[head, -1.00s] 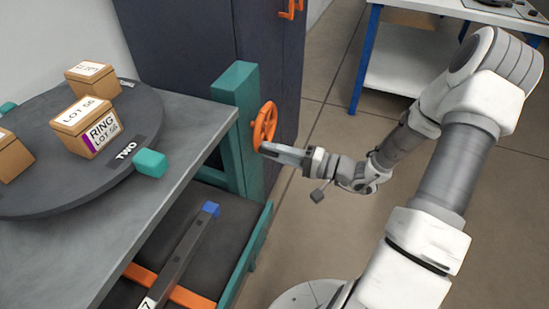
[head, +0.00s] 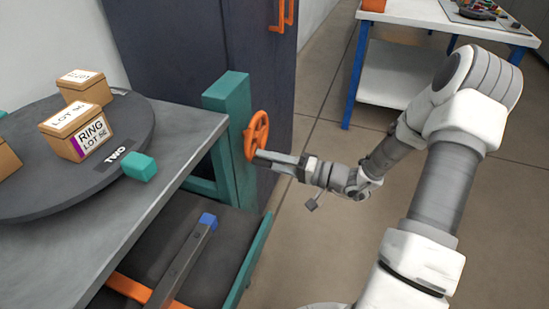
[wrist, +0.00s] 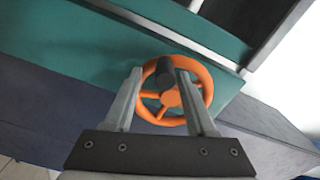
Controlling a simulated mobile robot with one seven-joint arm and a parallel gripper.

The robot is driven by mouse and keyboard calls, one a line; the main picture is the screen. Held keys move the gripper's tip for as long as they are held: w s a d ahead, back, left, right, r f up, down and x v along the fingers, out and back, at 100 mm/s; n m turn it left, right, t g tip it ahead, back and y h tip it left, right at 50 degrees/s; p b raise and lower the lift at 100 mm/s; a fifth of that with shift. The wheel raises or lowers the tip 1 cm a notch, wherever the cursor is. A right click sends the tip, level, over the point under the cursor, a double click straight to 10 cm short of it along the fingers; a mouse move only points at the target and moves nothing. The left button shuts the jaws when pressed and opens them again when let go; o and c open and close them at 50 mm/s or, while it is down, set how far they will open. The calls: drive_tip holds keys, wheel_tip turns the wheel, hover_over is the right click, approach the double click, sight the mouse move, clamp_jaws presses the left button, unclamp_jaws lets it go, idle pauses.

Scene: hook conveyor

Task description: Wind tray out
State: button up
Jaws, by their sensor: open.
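An orange handwheel (head: 252,140) is mounted on a teal post (head: 228,92) at the table's right corner. In the wrist view the orange wheel (wrist: 203,92) shows a dark knob (wrist: 165,70) standing near its upper rim. My gripper (head: 260,156) is at the wheel's lower edge in the head view. In the wrist view my open gripper (wrist: 159,74) has one finger on each side of the knob, with gaps visible. Whether a finger touches the wheel cannot be told. A dark tray-like surface (head: 215,265) with a teal side rail (head: 250,262) lies below the table.
A grey bar with a blue end (head: 190,250) and an orange bar (head: 130,288) lie over the dark surface. The grey table (head: 190,140) carries a round turntable (head: 40,195) with cardboard boxes. A dark cabinet (head: 190,40) stands behind.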

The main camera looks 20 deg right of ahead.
drive_tip(key=shift+s+d+r, duration=0.1)
drive_tip(key=shift+s+d, duration=0.25)
drive_tip(key=shift+s, duration=0.05)
drive_tip(key=p+v, duration=0.3)
drive_tip(key=v, duration=1.3)
drive_tip(key=shift+p, duration=0.4)
drive_tip(key=shift+d, duration=0.15)
